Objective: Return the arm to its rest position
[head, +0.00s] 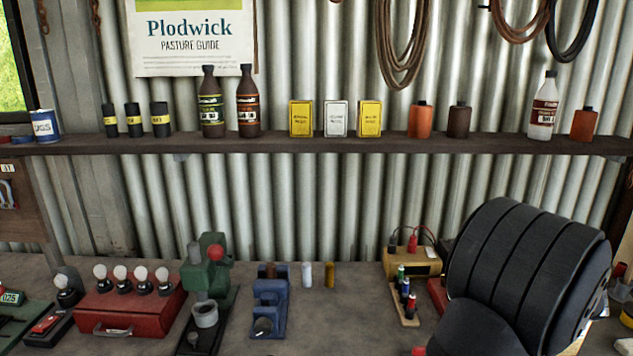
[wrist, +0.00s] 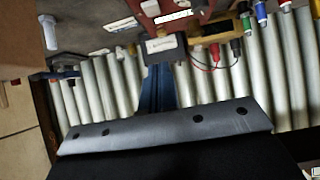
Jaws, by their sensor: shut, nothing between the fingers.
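My gripper (wrist: 165,48) shows in the wrist view as a narrow dark blue piece reaching up from a grey, bolted plate to a blocky grey end. Its fingers lie together with no gap, and no held object shows. The end overlaps the view of the bench near a red box. In the head view a large black ribbed body, seemingly part of my arm, fills the lower right above the bench. The fingertips cannot be made out there.
The bench (head: 345,320) bears a yellow box with leads (head: 413,262), a rack of coloured cylinders (head: 409,318), a blue stand (head: 268,310), a green machine (head: 212,265) and a red box with bulbs (head: 125,310). A shelf (head: 300,145) with bottles runs above. The bench's middle front is clear.

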